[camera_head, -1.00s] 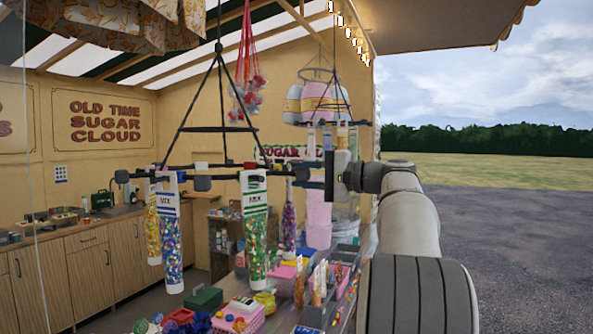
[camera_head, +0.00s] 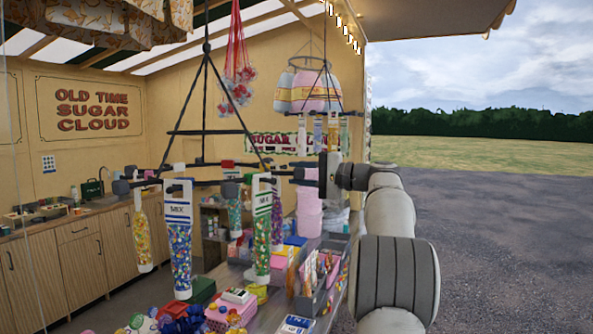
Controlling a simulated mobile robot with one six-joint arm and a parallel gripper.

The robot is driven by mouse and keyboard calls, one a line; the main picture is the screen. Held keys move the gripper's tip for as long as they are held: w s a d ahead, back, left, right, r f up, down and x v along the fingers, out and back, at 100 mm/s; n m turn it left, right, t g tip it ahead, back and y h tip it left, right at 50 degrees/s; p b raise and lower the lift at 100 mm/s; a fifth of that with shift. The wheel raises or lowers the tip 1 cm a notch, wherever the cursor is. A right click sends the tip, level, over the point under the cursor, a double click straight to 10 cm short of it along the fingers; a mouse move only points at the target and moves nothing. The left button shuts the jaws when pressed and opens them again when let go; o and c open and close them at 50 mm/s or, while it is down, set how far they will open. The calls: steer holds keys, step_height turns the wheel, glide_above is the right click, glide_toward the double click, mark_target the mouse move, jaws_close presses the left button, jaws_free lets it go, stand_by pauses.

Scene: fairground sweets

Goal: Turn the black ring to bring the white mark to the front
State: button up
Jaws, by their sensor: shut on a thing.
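The black ring (camera_head: 205,183) hangs level from black rods that meet at a point above it. Clear tubes of coloured sweets hang from it, among them a blue-labelled MIX tube (camera_head: 180,240) and a green-labelled MIX tube (camera_head: 263,225) on the near side. A small white block (camera_head: 179,167), which looks like the white mark, sits at the ring's far left. A red block (camera_head: 227,164) sits on the far side. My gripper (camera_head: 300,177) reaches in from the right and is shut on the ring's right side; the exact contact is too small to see.
A counter below holds a pink basket (camera_head: 230,318), a green box (camera_head: 202,290) and grey bins (camera_head: 312,300). Another rack of tubes (camera_head: 317,112) hangs behind, and a red net of balls (camera_head: 236,95) hangs above the ring. Open ground lies to the right.

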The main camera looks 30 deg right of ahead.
steer(key=w+d, duration=0.1)
steer(key=w+d+p, duration=0.1)
steer(key=w, duration=0.1)
steer(key=shift+w, duration=0.15)
steer(key=shift+w+d, duration=0.25)
steer(key=shift+w, duration=0.4)
steer(key=o, duration=0.7)
steer(key=v, duration=1)
